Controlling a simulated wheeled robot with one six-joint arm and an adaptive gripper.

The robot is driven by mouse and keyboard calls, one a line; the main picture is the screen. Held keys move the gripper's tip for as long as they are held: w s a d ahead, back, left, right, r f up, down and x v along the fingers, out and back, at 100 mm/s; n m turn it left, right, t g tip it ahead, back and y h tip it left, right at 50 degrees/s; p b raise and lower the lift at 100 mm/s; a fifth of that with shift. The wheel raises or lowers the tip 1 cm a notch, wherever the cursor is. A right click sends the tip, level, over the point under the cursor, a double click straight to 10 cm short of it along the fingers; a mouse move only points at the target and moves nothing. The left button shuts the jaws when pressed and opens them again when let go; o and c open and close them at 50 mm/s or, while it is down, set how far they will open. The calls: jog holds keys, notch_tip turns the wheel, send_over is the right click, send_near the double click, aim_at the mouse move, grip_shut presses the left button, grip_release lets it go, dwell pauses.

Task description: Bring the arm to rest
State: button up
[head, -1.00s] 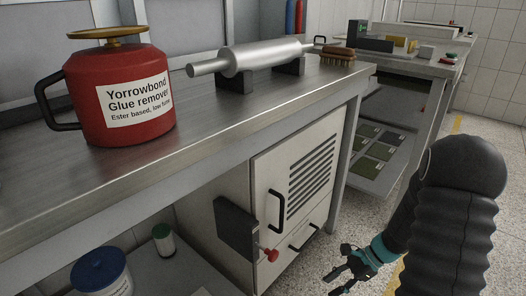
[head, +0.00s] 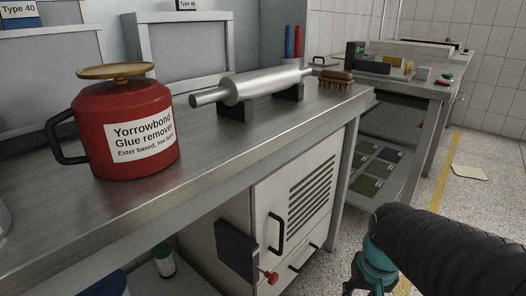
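My arm (head: 455,248) is a black ribbed sleeve that enters from the lower right and bends down at a teal wrist (head: 378,262). My gripper (head: 358,286) hangs at the bottom edge, over the floor to the right of the white cabinet. Its fingertips are cut off by the frame, so I cannot tell whether it is open or shut, or whether it holds anything.
A steel bench (head: 190,190) carries a red glue remover can (head: 95,148), a metal roller (head: 262,84) and a brush (head: 336,77). A white cabinet (head: 290,205) with a red knob (head: 271,278) stands below. A pale sheet (head: 469,172) lies on open floor.

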jog(key=s+a+r+n+t+p, duration=0.1)
jog(key=s+a+r+t, duration=0.1)
jog(key=r, duration=0.3)
jog(key=s+a+r+n+t, duration=0.1)
jog(key=s+r+t, duration=0.1)
jog(key=r, duration=0.3)
jog(key=shift+a+p, duration=0.35)
jog(key=shift+a, duration=0.05)
jog(key=shift+s, duration=0.1)
